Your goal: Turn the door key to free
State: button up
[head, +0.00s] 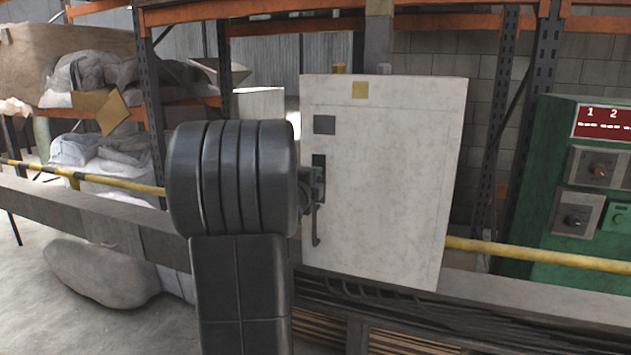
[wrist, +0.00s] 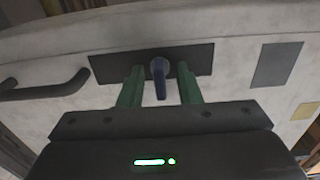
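The door key, a blue tab (wrist: 160,80), sticks out of a dark lock plate (wrist: 203,58) on the pale cabinet door (head: 395,180). In the wrist view my gripper (wrist: 160,86) is open, with one green finger on each side of the key. Gaps show between the key and both fingers, and I see no contact. In the head view my arm hides most of my gripper (head: 313,187), and I cannot make out the key there. The top of the lock plate (head: 318,160) shows above the gripper.
A dark door handle (head: 316,228) hangs below the lock in the head view and lies left in the wrist view (wrist: 45,88). A grey square (head: 324,124) and a yellow label (head: 360,90) are above. A yellow bar (head: 540,255) and green control panel (head: 560,180) are right.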

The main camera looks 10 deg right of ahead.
jog(key=v, duration=1.3)
jog(key=shift+s+a+p, duration=0.25)
jog(key=shift+s+p, duration=0.1)
jog(key=x, duration=1.4)
jog(key=shift+b, duration=0.35)
